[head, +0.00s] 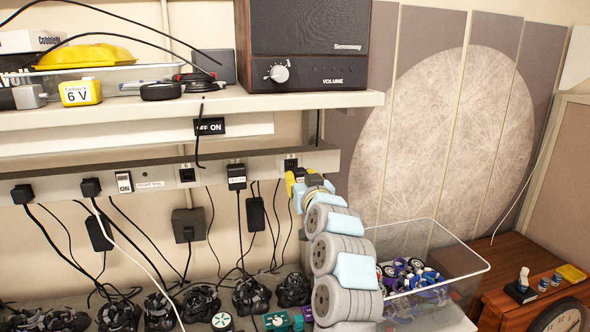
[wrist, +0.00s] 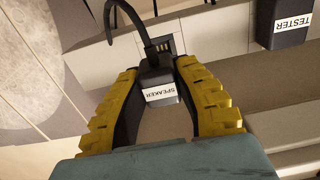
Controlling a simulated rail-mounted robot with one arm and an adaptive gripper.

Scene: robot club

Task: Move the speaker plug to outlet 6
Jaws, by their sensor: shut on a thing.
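The speaker plug (wrist: 158,82) is a black block with a white SPEAKER label, upside down in the wrist view, and a black cord curving up from it. My gripper (wrist: 158,74) has its yellow-and-black fingers shut on its sides. A slotted face (wrist: 178,43) shows behind the plug. I cannot tell whether the plug is seated. No outlet numbers are readable.
The tester plug (head: 236,178) is left of my gripper; it also shows in the wrist view (wrist: 290,25). Two more plugs, (head: 22,194) and (head: 90,187), sit farther left by a switch (head: 124,183). Cords hang below. The shelf (head: 210,105) with the speaker (head: 308,40) overhangs. A clear bin (head: 440,240) stands right.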

